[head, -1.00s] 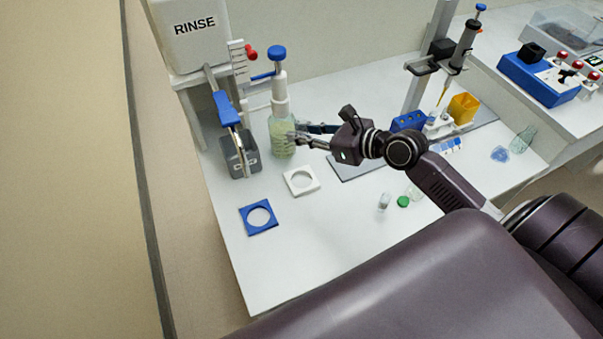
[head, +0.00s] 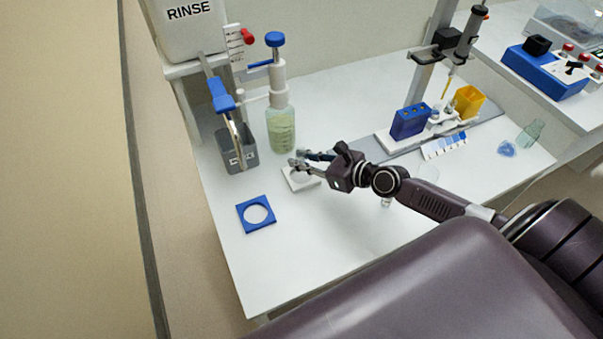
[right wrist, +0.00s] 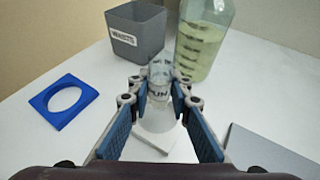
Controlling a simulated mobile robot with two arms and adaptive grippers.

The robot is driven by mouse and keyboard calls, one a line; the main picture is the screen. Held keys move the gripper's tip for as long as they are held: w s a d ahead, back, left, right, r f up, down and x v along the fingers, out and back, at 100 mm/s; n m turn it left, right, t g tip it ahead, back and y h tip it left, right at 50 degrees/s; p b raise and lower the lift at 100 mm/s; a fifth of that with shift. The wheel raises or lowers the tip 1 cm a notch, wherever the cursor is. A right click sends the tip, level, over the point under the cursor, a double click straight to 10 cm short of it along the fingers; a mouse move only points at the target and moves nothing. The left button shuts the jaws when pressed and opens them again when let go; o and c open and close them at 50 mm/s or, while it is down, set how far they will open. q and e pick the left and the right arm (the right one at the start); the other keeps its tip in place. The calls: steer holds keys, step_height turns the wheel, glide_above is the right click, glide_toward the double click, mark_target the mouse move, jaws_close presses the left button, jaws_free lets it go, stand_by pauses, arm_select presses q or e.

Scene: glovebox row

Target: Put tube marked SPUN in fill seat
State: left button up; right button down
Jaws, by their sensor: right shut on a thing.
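My right gripper (head: 305,159) is low over the table at the white square plate (head: 297,184). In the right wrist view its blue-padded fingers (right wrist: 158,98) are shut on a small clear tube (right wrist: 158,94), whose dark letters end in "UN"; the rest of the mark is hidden. The tube stands about upright, directly over or in the white plate (right wrist: 172,151). I cannot tell whether its base touches the plate. In the head view the fingers mostly hide the tube. No label shows which place is the fill seat. My left gripper is not in view.
Just behind the gripper stand a tall pump bottle of greenish liquid (head: 281,130) and a grey WASTE bin (head: 238,152). A blue square ring (head: 256,214) lies nearer. A blue rack (head: 410,121), yellow container (head: 468,101) and pipette stand (head: 425,75) are to the right. The front table is clear.

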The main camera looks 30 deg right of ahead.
steer(key=shift+f+b, duration=1.6)
steer(key=shift+f, duration=0.5)
steer(key=shift+f, duration=0.2)
steer(key=c, duration=1.8)
jaws_free()
steer(key=shift+o, duration=0.2)
